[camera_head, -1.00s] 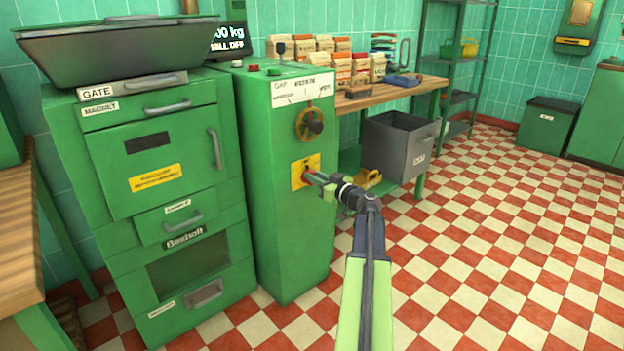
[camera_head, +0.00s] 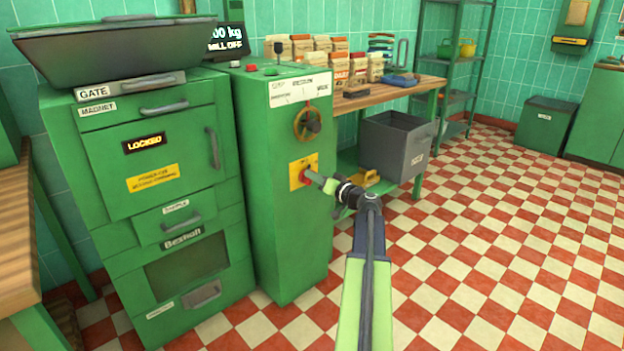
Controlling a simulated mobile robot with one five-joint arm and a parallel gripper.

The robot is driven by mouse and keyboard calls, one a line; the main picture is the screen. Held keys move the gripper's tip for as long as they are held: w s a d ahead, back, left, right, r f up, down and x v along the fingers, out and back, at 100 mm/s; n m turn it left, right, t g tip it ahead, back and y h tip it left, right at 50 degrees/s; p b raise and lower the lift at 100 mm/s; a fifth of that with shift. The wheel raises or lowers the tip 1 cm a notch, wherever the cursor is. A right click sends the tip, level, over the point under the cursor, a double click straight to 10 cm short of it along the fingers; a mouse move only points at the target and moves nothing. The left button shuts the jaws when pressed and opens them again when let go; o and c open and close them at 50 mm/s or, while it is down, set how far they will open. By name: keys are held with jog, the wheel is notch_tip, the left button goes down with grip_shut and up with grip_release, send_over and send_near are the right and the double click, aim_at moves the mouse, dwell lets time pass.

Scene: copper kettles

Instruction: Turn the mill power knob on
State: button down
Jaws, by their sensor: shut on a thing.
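The mill power knob (camera_head: 305,175) is red and sits on a yellow plate (camera_head: 297,183) on the side of the green control cabinet (camera_head: 286,225). My gripper (camera_head: 313,178) reaches it from the right and is shut on it, covering part of it. The screen above still reads "MILL OFF" (camera_head: 225,46). On the mill (camera_head: 160,200) to the left, a small display (camera_head: 145,142) is lit and reads "LOCKED".
A brass handwheel (camera_head: 308,123) sits above the knob, under a gauge panel (camera_head: 300,88). The checkered floor at right is clear.

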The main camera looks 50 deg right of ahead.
jog(key=m, duration=0.5)
jog(key=shift+w+d+f+m, duration=0.1)
jog(key=shift+d+f+m, duration=0.15)
jog(key=shift+m, duration=0.15)
dwell(0.4)
jog(key=c, duration=1.3)
grip_release()
jog(key=s, duration=1.1)
jog(key=s+a, duration=0.1)
jog(key=s, duration=0.5)
jog(key=shift+s+a, duration=0.1)
jog(key=shift+s, duration=0.2)
